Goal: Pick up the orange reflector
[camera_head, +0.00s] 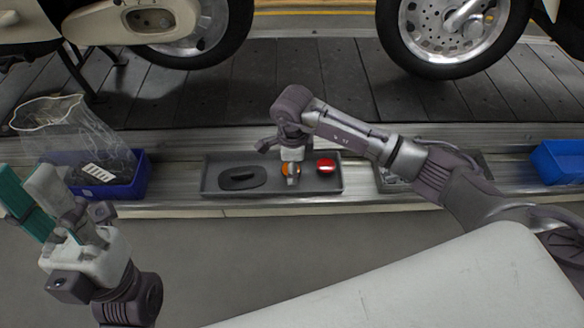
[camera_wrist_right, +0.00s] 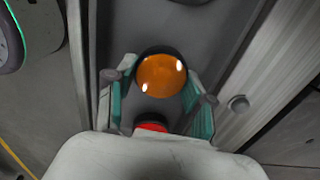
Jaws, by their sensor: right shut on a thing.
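The orange reflector (camera_wrist_right: 161,76) is a round, shiny orange disc with a dark rim, over the grey tray in the right wrist view. In the head view the orange reflector (camera_head: 290,170) shows at the tip of my right gripper (camera_head: 291,172), which points down into the tray. In the wrist view my right gripper (camera_wrist_right: 155,97) has its teal-padded fingers on either side of the reflector and is shut on it. I cannot tell whether the reflector still touches the tray floor. My left gripper (camera_head: 44,205) is at the lower left, with its teal-padded fingers apart and empty.
The grey tray (camera_head: 215,187) also holds a black oval part (camera_head: 242,178) and a red reflector (camera_head: 326,166). A blue bin (camera_head: 133,186) with a clear bag (camera_head: 70,135) stands left, another blue bin (camera_head: 560,160) right. Scooter wheels (camera_head: 450,35) stand on the slat conveyor behind.

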